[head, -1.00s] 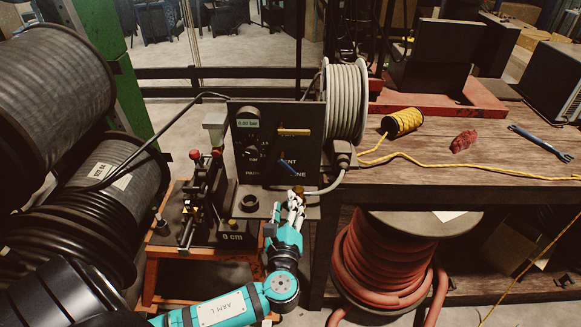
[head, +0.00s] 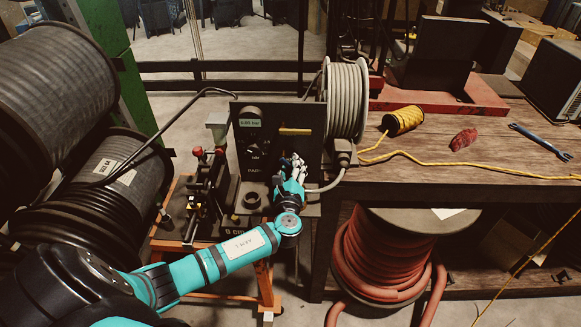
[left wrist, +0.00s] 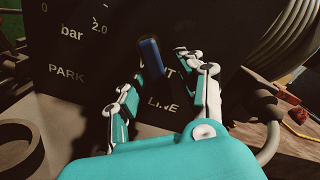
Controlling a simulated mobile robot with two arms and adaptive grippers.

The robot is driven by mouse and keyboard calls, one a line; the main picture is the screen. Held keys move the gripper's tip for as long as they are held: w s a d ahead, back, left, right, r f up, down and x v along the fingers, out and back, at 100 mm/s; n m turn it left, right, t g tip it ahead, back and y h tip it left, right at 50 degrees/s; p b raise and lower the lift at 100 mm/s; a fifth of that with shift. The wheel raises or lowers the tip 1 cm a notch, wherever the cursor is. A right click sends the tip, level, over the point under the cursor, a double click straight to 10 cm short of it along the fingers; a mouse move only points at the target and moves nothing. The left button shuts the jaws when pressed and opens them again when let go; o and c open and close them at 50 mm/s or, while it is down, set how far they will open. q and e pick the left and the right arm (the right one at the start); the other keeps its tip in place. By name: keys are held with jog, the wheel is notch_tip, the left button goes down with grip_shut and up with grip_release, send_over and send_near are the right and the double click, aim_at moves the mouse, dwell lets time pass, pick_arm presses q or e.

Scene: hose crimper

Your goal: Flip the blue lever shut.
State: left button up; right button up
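The blue lever (left wrist: 150,52) shows in the left wrist view on the dark panel (left wrist: 70,50), tilted a little, above the word LINE and close to other lettering, with PARK at the left. My left gripper (left wrist: 160,76) has its fingers spread, with the lever ahead of and between the fingertips; I cannot tell whether they touch it. In the head view my left gripper (head: 292,166) is in front of the panel (head: 308,115) and hides the lever. My right gripper is not in view.
A yellow bar (head: 295,131) is on the panel above my gripper. A hose reel (head: 345,100) and a grey cable are at its right, and a red-knobbed clamp (head: 198,180) at its left. The wooden bench (head: 440,178) holds a yellow cord spool (head: 404,121).

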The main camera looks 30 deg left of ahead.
pick_arm(q)
grip_shut()
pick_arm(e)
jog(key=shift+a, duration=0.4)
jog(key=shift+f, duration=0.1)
